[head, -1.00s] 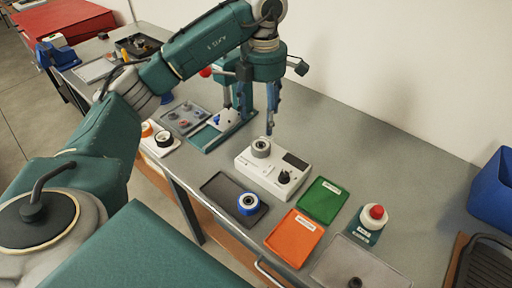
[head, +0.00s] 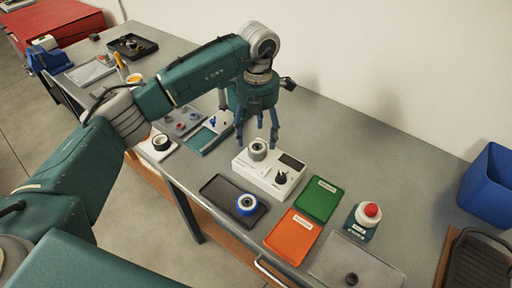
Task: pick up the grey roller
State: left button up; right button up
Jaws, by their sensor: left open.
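The grey roller (head: 257,149) stands upright on the left part of a white device (head: 259,178), which also has a dark screen and a black knob. My left gripper (head: 257,144) points down with its dark fingers spread, one at each side of the roller in the picture. It is open and holds nothing. I cannot tell whether the fingers touch the roller or how far down they reach. My right gripper is not in view.
A dark tray (head: 222,191) with a blue roller (head: 247,204) lies in front of the device. Orange (head: 292,236) and green (head: 318,199) trays, a red-button box (head: 363,222) and a blue bin (head: 489,186) are to the right. The grey bench behind the device is clear.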

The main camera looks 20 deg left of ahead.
aim_at(257, 145)
pick_arm(q)
notch_tip(257, 145, down, 4)
jog(key=shift+w+f+p, duration=0.1)
jog(key=shift+f+p, duration=0.15)
jog(key=shift+p, duration=0.95)
jog(key=shift+f, duration=0.25)
jog(key=c, duration=1.1)
jog(key=o, duration=1.1)
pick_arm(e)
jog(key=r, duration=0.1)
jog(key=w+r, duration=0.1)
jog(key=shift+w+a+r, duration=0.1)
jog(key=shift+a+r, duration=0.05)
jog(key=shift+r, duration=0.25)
